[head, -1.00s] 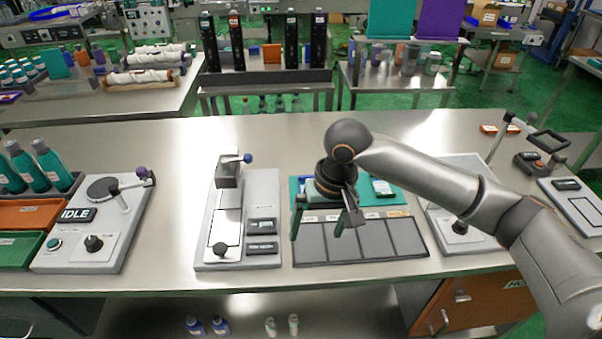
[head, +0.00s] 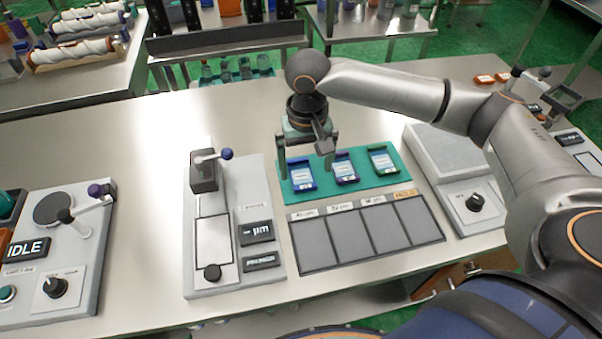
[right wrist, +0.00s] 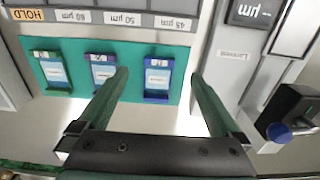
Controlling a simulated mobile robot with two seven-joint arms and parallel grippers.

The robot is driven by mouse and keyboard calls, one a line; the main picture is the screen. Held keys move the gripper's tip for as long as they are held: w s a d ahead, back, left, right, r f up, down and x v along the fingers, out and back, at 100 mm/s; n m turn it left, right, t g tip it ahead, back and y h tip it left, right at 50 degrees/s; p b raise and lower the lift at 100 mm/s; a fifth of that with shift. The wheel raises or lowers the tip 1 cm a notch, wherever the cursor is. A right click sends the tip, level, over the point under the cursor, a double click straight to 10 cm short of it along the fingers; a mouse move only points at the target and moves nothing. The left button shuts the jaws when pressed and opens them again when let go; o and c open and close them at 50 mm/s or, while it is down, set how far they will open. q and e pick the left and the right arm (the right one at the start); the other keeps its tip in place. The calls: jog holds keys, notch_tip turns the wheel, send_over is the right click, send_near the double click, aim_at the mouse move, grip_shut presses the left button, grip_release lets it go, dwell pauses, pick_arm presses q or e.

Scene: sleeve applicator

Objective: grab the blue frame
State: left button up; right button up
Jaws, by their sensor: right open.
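The blue frame (head: 299,176) lies at the left end of a teal mat (head: 320,197), around a pale labelled card. In the right wrist view the blue frame (right wrist: 157,77) shows between my spread fingers. My right gripper (head: 308,167) is open, pointing down over the mat at the blue frame. Its fingers (right wrist: 160,82) appear on either side of the frame and hold nothing; their exact height above the mat is unclear. A purple frame (head: 344,168) and a green frame (head: 382,160) lie to the right. My left gripper is out of view.
A grey tray of labelled slots (head: 361,236) lies in front of the mat. A gauge-like device with a blue-knobbed lever (head: 213,240) stands to the left. A grey box with a black dial (head: 456,178) stands to the right. Bare table lies behind the mat.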

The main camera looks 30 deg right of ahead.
aim_at(306, 187)
jog(key=shift+f, duration=3.15)
jog(key=shift+c, duration=0.4)
jog(key=c, duration=1.4)
